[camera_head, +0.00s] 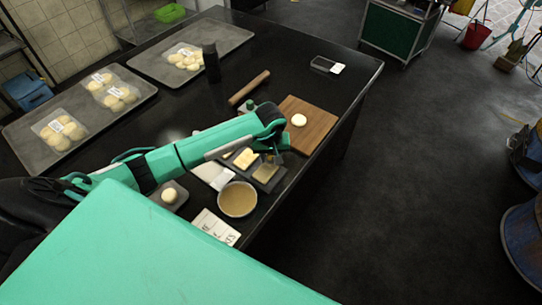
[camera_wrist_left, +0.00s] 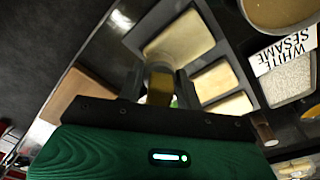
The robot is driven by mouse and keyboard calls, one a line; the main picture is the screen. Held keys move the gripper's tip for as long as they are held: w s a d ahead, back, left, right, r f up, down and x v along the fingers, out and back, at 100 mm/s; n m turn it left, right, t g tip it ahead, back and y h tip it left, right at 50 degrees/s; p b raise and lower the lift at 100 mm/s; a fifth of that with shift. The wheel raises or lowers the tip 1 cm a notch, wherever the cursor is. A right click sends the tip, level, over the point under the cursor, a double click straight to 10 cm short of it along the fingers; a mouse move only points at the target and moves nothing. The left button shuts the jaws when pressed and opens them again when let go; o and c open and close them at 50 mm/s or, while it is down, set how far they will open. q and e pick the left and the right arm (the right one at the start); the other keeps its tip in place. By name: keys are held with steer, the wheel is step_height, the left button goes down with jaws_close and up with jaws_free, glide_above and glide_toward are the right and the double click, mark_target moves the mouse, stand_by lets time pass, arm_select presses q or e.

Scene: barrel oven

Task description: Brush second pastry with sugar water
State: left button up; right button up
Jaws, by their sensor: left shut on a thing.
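My left gripper (camera_head: 274,152) points down over the dark tray (camera_head: 281,176) of pale yellow slabs, beside the wooden board. It is shut on what looks like the brush, mostly hidden in the head view. In the left wrist view the brush (camera_wrist_left: 160,86) has a brownish end, in front of the slabs; I cannot tell whether it touches them. A round white pastry (camera_head: 299,120) lies on the wooden board (camera_head: 318,128). My right gripper is not in view.
A bowl of tan contents (camera_head: 238,199) stands near the table edge, by a white sesame label (camera_head: 215,228). A rolling pin (camera_head: 249,87), a dark bottle (camera_head: 211,62) and grey trays (camera_head: 140,85) with packed buns lie behind. The table's far right is mostly clear.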

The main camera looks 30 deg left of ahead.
arm_select(q)
steer(key=shift+f, duration=0.25)
steer(key=shift+s, duration=0.15)
steer(key=shift+s+a, duration=0.2)
steer(key=shift+s, duration=0.8)
steer(key=shift+s+a+b, duration=0.2)
steer(key=shift+s+b, duration=0.1)
steer(key=shift+s, duration=1.65)
steer(key=shift+w+f+b, duration=0.15)
steer(key=shift+w+b, duration=0.2)
steer(key=shift+b, duration=0.1)
steer(key=shift+w+d+b, duration=0.2)
steer(key=shift+w+b, duration=0.65)
steer(key=shift+w, duration=0.35)
steer(key=shift+w+d+b, duration=0.15)
steer(key=shift+w+b, duration=0.9)
steer(key=shift+w, duration=0.05)
steer(key=shift+w+r+b, duration=0.2)
steer(key=shift+w+b, duration=0.1)
steer(key=shift+w, duration=0.15)
steer(key=shift+s, duration=1.6)
